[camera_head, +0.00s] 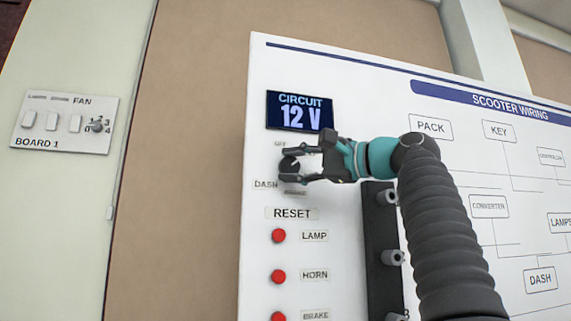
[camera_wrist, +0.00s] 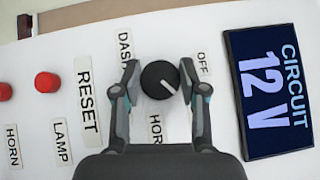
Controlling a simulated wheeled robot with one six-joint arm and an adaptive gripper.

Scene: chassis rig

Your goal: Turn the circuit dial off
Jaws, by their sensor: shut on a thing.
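The circuit dial (camera_wrist: 160,78) is a round black knob with a white pointer line. In the wrist view the line points to the lower right, away from the OFF label (camera_wrist: 203,63) at the upper right. A DASH label (camera_wrist: 125,47) is at the upper left and a partly covered label reading "HOR" is below. My gripper (camera_wrist: 160,73) is shut on the dial, one finger on each side. In the head view my gripper (camera_head: 296,163) reaches the dial (camera_head: 288,165) from the right. The circuit display (camera_head: 300,111) above reads 12 V.
Below the dial are a RESET label (camera_head: 292,213) and red buttons for lamp (camera_head: 279,236), horn (camera_head: 278,277) and brake. A dark strip with grey knobs (camera_head: 388,197) stands right of them, near my arm. A fan switch board (camera_head: 64,122) is on the left wall.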

